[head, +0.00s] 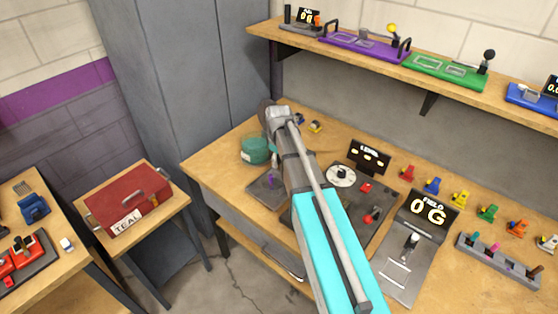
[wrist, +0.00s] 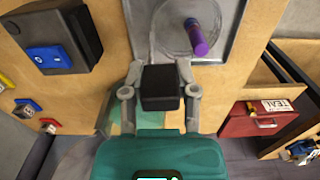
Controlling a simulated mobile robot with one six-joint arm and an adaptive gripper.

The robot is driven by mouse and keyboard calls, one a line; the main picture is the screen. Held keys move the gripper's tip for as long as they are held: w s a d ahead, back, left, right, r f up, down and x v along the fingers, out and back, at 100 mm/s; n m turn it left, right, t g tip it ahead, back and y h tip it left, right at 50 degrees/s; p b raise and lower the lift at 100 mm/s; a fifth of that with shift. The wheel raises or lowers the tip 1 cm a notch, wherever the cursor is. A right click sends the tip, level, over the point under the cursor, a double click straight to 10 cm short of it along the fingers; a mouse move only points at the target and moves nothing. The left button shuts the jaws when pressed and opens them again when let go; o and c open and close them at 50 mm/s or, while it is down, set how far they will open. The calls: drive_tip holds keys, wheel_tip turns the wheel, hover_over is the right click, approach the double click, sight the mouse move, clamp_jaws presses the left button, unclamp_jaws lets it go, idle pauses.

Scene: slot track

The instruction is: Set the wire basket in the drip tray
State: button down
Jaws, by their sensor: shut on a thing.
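In the wrist view my gripper (wrist: 160,72) is closed in on a dark block (wrist: 162,88) between its grey fingers. I cannot tell whether this block is part of the wire basket; no mesh shows clearly. Just beyond the fingertips is a grey panel (wrist: 225,30) with a pale round disc and a purple peg (wrist: 197,38). The panel also shows in the head view (head: 252,193), beneath the end of my arm. I cannot tell whether it is the drip tray. My fingers are mostly hidden in the head view.
A dial panel (head: 345,200) and a "0 G" display unit (head: 427,212) stand right of my arm on the bench. Several coloured pieces lie behind them. A shelf (head: 410,70) overhangs the back. A red box (head: 128,197) sits on a low table at left, across a floor gap.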

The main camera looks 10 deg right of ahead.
drive_tip(key=shift+c, duration=1.5)
unclamp_jaws()
drive_tip(key=shift+r, duration=0.15)
